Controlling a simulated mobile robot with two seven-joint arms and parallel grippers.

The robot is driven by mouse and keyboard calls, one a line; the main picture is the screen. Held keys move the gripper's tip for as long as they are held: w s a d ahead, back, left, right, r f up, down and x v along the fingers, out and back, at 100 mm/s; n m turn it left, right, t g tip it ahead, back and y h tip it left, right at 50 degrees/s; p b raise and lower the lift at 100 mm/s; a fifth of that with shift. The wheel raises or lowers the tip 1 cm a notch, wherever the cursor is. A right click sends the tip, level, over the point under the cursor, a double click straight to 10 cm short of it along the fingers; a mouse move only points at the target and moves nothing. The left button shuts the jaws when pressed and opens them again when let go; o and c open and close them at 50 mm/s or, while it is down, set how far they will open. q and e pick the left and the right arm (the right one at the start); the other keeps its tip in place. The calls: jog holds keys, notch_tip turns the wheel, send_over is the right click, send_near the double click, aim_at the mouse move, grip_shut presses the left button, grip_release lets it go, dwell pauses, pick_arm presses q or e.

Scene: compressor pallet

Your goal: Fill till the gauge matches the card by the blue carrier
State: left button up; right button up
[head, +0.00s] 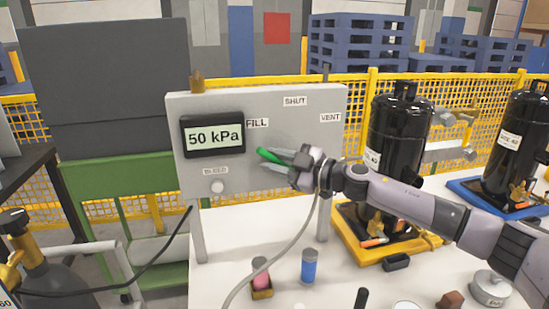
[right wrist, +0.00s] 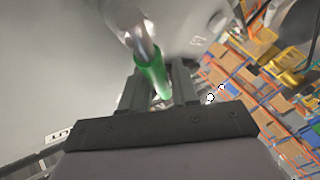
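The gauge (head: 214,136) on the grey panel (head: 200,172) reads 50 kPa. The panel is labelled FILL, SHUT and VENT, left to right. My right gripper (head: 272,160) is at the green valve handle (head: 266,155), below the FILL label. In the right wrist view the green handle (right wrist: 153,76) lies between the fingers, which look closed around it. The blue carrier (head: 470,188) is at the right, under a black compressor (head: 515,145). I cannot make out a readable card beside it. My left gripper is out of view.
A second black compressor (head: 398,140) stands on a yellow carrier (head: 362,252). A grey hose (head: 288,250) runs down over the white table (head: 225,272). A blue-labelled bottle (head: 309,266), a pink item (head: 261,273) and a round tin (head: 490,289) stand near the front.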

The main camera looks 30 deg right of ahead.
jog(key=shift+w+a, duration=0.1)
jog(key=shift+w, duration=0.05)
grip_shut()
jog(key=shift+m+t+b, duration=0.3)
jog(key=shift+b, duration=0.4)
jog(key=m+t+b, duration=0.1)
jog(key=d+r+m+t+b, duration=0.1)
jog(key=b, duration=0.1)
jog(key=d+m+y+b, duration=0.1)
jog(key=shift+s+d+r+t, duration=0.2)
jog(key=shift+s+t, duration=0.1)
jog(key=shift+t, duration=0.1)
jog(key=shift+s+d+r+m+t+b, duration=0.15)
jog(key=shift+d+m+t+b, duration=0.1)
jog(key=shift+m+t+b, duration=0.2)
jog(key=shift+d+r+m+t+b, duration=0.2)
jog(key=shift+m+t+b, duration=0.15)
jog(key=shift+m, duration=0.2)
jog(key=shift+s+d+r+m+t+h+b, duration=0.15)
jog(key=shift+d+m+t+h+b, duration=0.3)
jog(key=shift+m, duration=0.45)
jog(key=shift+s+d+r+m+t+h+b, duration=0.15)
jog(key=shift+d+m+t+h+b, duration=0.2)
jog(key=shift+m+t, duration=0.35)
jog(key=shift+d+r+m+t+h+b, duration=0.1)
jog(key=shift+d+m+t+h, duration=0.3)
jog(key=shift+m, duration=0.4)
